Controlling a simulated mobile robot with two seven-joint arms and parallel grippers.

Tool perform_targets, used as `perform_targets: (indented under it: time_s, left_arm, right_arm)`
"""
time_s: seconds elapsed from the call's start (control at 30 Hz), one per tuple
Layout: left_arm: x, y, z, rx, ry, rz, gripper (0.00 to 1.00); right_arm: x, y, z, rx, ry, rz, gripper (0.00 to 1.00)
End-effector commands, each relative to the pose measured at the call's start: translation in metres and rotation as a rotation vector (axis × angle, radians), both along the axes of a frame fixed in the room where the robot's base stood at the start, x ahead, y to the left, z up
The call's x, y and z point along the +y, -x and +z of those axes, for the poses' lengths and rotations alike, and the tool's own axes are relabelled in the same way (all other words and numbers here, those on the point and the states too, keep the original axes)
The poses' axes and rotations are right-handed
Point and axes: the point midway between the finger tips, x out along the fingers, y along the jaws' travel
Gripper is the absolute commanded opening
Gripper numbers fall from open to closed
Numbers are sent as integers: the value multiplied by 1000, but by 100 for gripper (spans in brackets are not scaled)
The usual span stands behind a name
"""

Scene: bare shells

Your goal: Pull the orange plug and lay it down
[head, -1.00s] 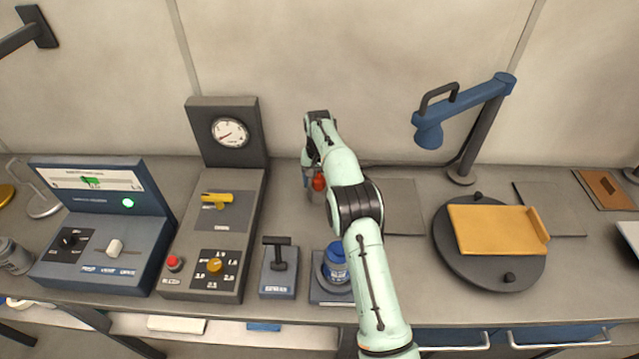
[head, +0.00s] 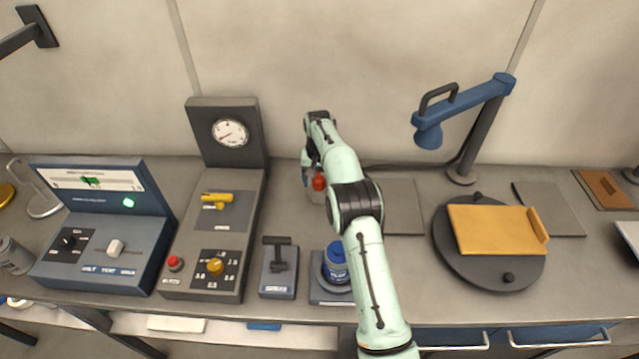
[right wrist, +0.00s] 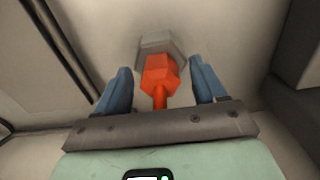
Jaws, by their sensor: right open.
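The orange plug (right wrist: 158,80) shows in the right wrist view, between the two blue fingers of my right gripper (right wrist: 160,88). The fingers stand apart, with a gap on each side of the plug. A grey block-like socket (right wrist: 162,45) is behind the plug, and the plug appears seated against it. In the head view the plug (head: 319,182) is a small orange-red shape left of my right arm. My right gripper (head: 308,178) is mostly hidden there by its own arm. My left gripper is not in view.
A dark panel with gauge, yellow valve and knob (head: 213,240) stands left. A black-handled lever box (head: 279,268) and a blue canister (head: 336,262) are in front. A blue lamp-like arm (head: 465,105) and a turntable with an orange tray (head: 495,230) stand right. A grey mat (head: 403,207) lies bare.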

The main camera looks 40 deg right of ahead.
Motion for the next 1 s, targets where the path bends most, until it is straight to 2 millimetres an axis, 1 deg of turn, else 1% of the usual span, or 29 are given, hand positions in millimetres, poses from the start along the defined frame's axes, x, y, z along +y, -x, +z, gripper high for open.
perform_targets:
  time_s: [0.13,0.17,0.2,0.27,0.3,0.33,0.37,0.57,1.0]
  left_arm:
    - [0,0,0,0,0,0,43]
    - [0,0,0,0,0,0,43]
    - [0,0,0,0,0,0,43]
    - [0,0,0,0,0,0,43]
    - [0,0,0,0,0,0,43]
    - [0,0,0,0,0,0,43]
    - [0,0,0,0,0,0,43]
    - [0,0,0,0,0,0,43]
    - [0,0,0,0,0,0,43]
  right_arm:
    - [0,0,0,0,0,-1,70]
    - [0,0,0,0,0,-1,60]
    - [0,0,0,0,0,0,47]
    - [0,0,0,-1,1,0,28]
    - [0,0,0,0,0,0,15]
    - [0,0,0,0,0,0,5]
    - [0,0,0,0,0,0,0]
    - [0,-1,4,-2,1,0,0]
    - [0,-1,22,-1,0,0,0]
